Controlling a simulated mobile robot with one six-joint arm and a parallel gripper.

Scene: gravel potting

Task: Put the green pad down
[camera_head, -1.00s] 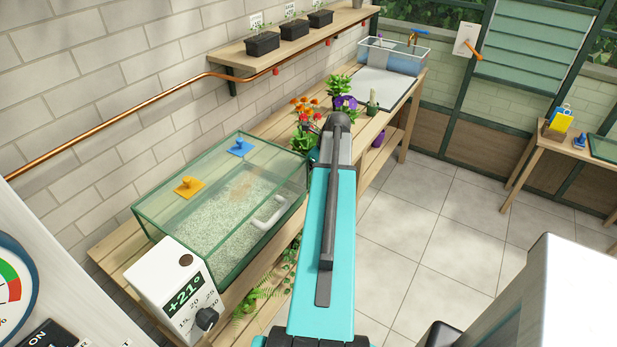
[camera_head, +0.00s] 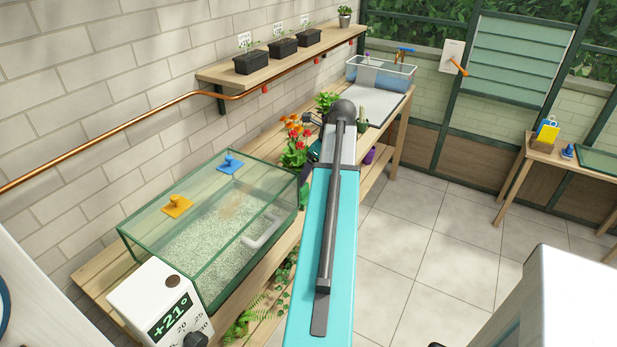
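No green pad can be made out in this view. An orange pad with a knob (camera_head: 177,206) and a blue pad with a knob (camera_head: 231,163) sit on the clear top of a green-edged glass tank (camera_head: 150,243). My own turquoise arm reaches forward up the middle and covers part of the bench beside the tank. My gripper cannot be made out; the far part of my arm is mostly hidden behind its near link. What it holds, if anything, is hidden.
Red and orange flowers (camera_head: 294,142) stand behind the tank. A white dial box (camera_head: 158,300) is at its front. A grey mat (camera_head: 375,105) and a water basin (camera_head: 381,75) lie farther back. A side table (camera_head: 560,155) stands right, across clear floor.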

